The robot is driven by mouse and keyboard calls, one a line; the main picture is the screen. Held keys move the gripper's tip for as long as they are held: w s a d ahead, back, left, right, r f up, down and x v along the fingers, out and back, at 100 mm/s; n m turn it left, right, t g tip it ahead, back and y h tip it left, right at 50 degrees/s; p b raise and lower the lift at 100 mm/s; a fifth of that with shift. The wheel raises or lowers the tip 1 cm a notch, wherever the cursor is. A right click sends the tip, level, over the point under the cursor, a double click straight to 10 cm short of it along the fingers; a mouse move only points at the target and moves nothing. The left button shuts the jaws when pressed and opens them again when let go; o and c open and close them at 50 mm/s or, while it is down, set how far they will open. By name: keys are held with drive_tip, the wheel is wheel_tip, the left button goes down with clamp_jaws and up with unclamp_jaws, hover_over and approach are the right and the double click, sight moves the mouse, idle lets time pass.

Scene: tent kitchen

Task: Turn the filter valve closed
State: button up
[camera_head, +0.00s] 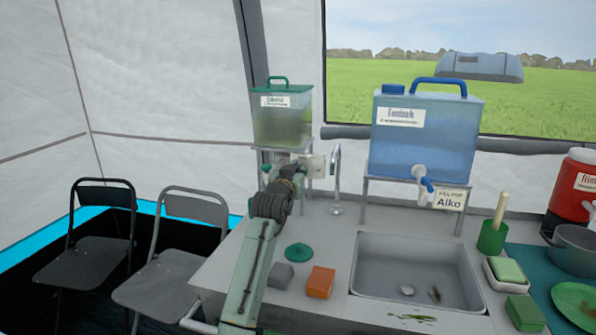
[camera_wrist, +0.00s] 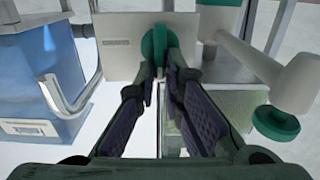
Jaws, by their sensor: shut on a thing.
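The filter valve's green handle (camera_wrist: 154,42) shows in the wrist view, in front of a pale filter box (camera_wrist: 112,57) with a small label. My gripper (camera_wrist: 160,68) is shut on this handle, with one finger on each side of it. In the head view my gripper (camera_head: 299,170) reaches the pale filter box (camera_head: 317,166) below the green-lidded tank (camera_head: 283,127). The arm and fingers hide the handle there, so its exact angle is hard to tell.
A white pipe with a green knob (camera_wrist: 276,122) is close on the right in the wrist view. A metal faucet (camera_head: 336,178) and a blue water container (camera_head: 425,135) stand to the right. An orange block (camera_head: 320,282), grey block (camera_head: 280,275) and green disc (camera_head: 298,252) lie beside the sink (camera_head: 365,262).

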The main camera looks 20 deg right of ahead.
drive_tip(key=shift+m+b, duration=0.3)
clamp_jaws()
drive_tip(key=m+b, duration=0.1)
drive_tip(key=m, duration=0.3)
drive_tip(key=d+f+m+b, duration=0.1)
drive_tip(key=m+b, duration=0.1)
drive_tip(key=m, duration=0.3)
drive_tip(key=s+m+b, duration=0.1)
drive_tip(key=m, duration=0.4)
drive_tip(key=shift+d+f, duration=0.2)
drive_tip(key=shift+d, duration=0.05)
drive_tip(key=shift+f+m, duration=0.25)
drive_tip(key=shift+m, duration=1.45)
drive_tip(key=o, duration=0.6)
unclamp_jaws()
drive_tip(key=shift+s, duration=0.1)
